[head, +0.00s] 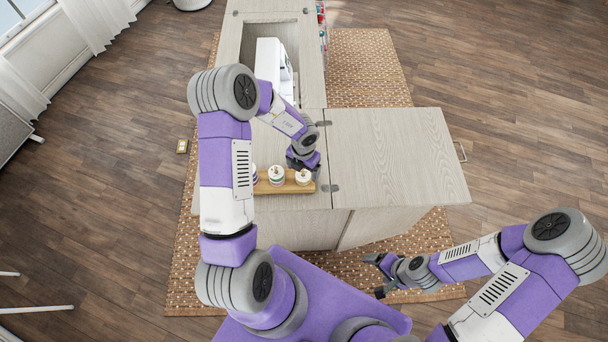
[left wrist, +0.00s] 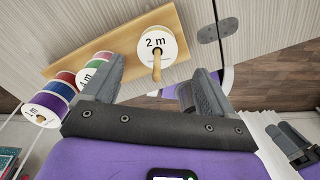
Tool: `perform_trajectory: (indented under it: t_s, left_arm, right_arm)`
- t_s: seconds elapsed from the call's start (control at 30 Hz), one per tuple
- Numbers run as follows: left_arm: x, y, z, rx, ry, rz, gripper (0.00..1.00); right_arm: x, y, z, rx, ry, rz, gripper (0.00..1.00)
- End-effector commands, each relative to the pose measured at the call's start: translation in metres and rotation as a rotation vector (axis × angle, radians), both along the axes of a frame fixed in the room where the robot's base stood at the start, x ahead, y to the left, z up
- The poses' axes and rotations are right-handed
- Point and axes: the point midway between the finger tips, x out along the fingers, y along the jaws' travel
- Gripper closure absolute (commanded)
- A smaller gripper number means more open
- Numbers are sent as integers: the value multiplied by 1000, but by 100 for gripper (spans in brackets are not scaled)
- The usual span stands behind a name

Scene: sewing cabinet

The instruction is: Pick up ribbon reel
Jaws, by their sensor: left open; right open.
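A ribbon reel (left wrist: 150,43) with a white "2 m" label sits on a wooden peg at the right end of a wooden stand (left wrist: 68,68). In the head view this reel (head: 303,177) is the rightmost on the stand (head: 290,188). My left gripper (left wrist: 160,70) is open and empty; its fingers point toward the stand, with the "2 m" reel between and just beyond the tips. In the head view my left gripper (head: 305,163) is just above and beside that reel, its fingertips partly hidden. My right gripper (head: 378,276) is open and empty, low over the rug.
Stacked coloured reels (left wrist: 55,100) share the stand, and another white-topped stack (head: 276,172) stands in the middle. A sewing machine (head: 273,68) sits in the cabinet recess. The right cabinet leaf (head: 400,150) is bare. A hinge (left wrist: 207,33) lies near the stand.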

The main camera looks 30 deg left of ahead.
Motion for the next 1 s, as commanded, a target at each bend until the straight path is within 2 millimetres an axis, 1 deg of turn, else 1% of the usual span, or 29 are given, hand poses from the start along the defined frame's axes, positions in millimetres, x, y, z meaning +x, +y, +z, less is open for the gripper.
perform_trajectory:
  t_s: [0.1, 0.27, 0.37, 0.57, 0.67, 0.7, 0.97, 1.0]
  left_arm:
    - [3, 3, -20, 0, 1, -1, 14]
    - [5, 4, -41, 0, 0, -3, 14]
    - [5, 4, -46, -1, -2, -3, 14]
    - [5, 4, -46, 0, -2, -3, 14]
    - [5, 4, -46, 0, -2, -3, 26]
    - [5, 4, -45, 0, -2, -3, 32]
    - [5, 4, -45, 0, -2, -3, 72]
    - [5, 4, -45, 0, -2, -3, 73]
  right_arm:
    - [1, 0, -5, 0, -1, 0, 15]
    - [1, 0, -10, -1, -3, -1, 15]
    - [1, 0, -11, -1, -3, -1, 15]
    - [1, 0, -10, 0, -2, -1, 15]
    - [1, 0, -10, 0, -2, -1, 15]
    - [1, 0, -10, 0, -2, -1, 15]
    - [1, 0, -10, -1, -3, -1, 15]
    - [1, 0, -10, -1, -3, -1, 15]
